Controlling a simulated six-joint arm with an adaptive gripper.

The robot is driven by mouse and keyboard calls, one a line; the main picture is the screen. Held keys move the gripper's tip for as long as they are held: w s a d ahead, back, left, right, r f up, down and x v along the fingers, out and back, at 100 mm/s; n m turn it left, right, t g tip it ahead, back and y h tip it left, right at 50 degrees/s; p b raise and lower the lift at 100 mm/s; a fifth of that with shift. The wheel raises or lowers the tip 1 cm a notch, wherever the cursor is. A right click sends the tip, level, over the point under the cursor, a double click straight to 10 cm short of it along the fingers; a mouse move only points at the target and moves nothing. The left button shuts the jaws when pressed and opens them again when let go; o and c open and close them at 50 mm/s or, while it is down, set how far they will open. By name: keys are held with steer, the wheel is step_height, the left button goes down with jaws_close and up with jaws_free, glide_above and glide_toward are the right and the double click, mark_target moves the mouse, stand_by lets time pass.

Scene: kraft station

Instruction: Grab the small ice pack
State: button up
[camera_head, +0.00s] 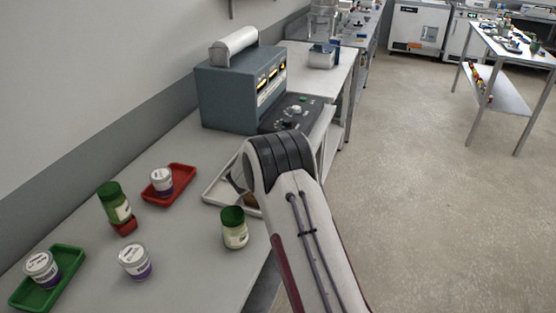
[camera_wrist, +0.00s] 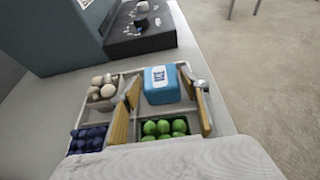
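The small ice pack (camera_wrist: 162,86) is a light blue block with a white label, lying in the back right compartment of a white divided tray (camera_wrist: 123,65). In the wrist view my gripper (camera_wrist: 164,100) is open, with one wood-coloured finger pad left of the ice pack and the other to its right. The ice pack lies between and slightly beyond the pads; I cannot tell whether either touches it. In the head view the tray (camera_head: 211,195) is partly hidden behind my arm, and the ice pack is hidden.
Other compartments hold pale mushroom-like pieces (camera_wrist: 102,88), dark blue berries (camera_wrist: 89,138) and green balls (camera_wrist: 164,128). A green-lidded jar (camera_head: 235,229) stands close in front of the tray. A grey-blue machine (camera_head: 228,92) stands behind it. More jars and small trays lie left.

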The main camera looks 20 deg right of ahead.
steer(key=c, duration=0.6)
steer(key=shift+r, duration=0.1)
step_height(320, 180, up, 18)
stand_by(0.5)
stand_by(0.5)
